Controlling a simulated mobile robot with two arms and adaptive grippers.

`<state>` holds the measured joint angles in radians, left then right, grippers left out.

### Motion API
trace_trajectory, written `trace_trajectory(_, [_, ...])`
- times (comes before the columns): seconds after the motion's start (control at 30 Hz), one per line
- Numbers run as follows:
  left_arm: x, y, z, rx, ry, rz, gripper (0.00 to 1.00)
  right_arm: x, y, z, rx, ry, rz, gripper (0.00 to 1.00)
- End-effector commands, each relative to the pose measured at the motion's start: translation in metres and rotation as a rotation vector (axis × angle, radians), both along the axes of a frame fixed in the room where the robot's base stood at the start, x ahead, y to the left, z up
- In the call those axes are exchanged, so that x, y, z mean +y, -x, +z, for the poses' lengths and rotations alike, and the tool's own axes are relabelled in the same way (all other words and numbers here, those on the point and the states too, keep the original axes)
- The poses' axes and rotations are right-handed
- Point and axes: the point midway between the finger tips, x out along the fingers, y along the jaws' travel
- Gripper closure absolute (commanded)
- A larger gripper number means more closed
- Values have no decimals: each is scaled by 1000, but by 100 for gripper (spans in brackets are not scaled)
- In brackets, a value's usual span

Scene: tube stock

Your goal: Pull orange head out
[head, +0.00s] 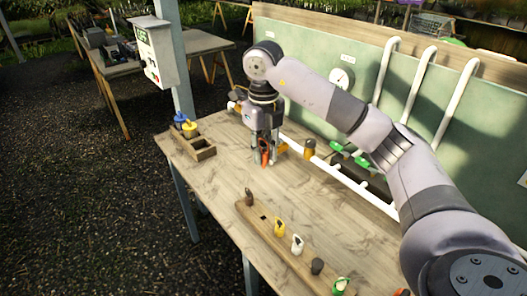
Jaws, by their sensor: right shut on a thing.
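My right gripper (264,158) points down over the middle of the wooden bench, with its fingers shut on an orange head (265,157). The orange head shows as a small bright piece between the fingertips. The fingers hide part of it, and I cannot tell whether it touches the bench or the pipe behind it. A long wooden rack (290,252) at the front of the bench holds several heads: brown (249,198), yellow (279,227), white (297,245), dark (317,266) and green (340,285). One square hole (263,217) in it is empty. My left gripper is out of view.
A white pipe (340,177) with green fittings (361,162) and a brown-topped stub (309,149) runs behind the gripper, before a green panel (300,45). A small wooden box (203,153) with blue and yellow pieces stands at the left edge. The bench between box and rack is clear.

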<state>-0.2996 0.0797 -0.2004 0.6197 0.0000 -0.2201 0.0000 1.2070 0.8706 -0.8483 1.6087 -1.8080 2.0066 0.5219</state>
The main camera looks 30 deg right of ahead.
Motion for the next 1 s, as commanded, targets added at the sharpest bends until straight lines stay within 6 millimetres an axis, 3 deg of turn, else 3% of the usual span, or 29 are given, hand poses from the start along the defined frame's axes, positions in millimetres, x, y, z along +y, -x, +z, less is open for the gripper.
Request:
trace_trajectory(0.5, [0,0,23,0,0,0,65,0,0,27,0,1,-1,92])
trace_trajectory(0.87, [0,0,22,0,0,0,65,1,0,25,0,1,19,92])
trace_trajectory(1.0, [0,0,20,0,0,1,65,9,5,17,2,2,188,92])
